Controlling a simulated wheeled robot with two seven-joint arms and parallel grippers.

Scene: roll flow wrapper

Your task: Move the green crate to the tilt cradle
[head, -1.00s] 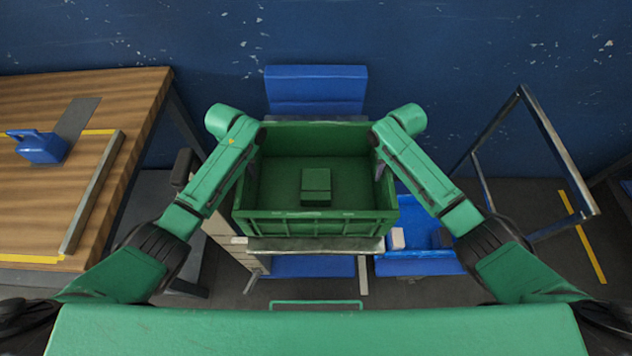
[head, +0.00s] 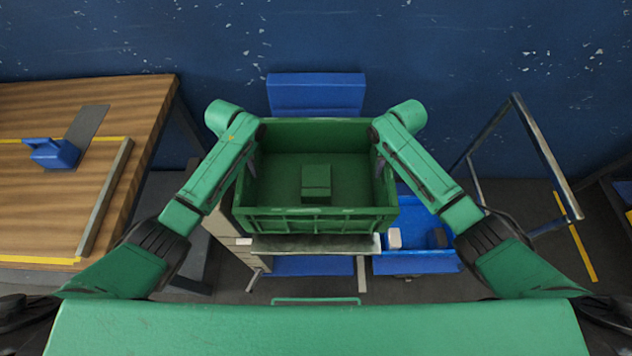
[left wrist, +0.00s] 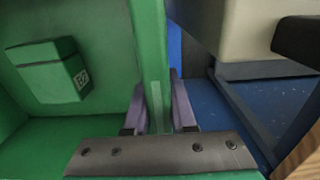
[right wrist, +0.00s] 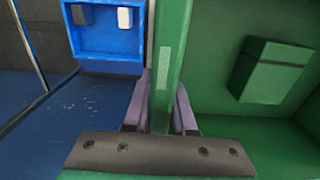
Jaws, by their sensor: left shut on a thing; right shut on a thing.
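The green crate (head: 315,222) is level in the middle of the head view, with a small green block (head: 316,183) inside on its floor. My left gripper (head: 252,165) is shut on the crate's left wall, and my right gripper (head: 380,165) on its right wall. In the left wrist view the fingers (left wrist: 157,105) straddle the wall; in the right wrist view the fingers (right wrist: 163,105) do too. A blue panel (head: 316,95) stands behind the crate, and grey and blue parts show below its front. I cannot tell which part is the tilt cradle; the crate hides much there.
A blue tray (head: 415,262) with small items lies right of the crate. A metal frame (head: 548,160) stands further right. The blue wall is behind.

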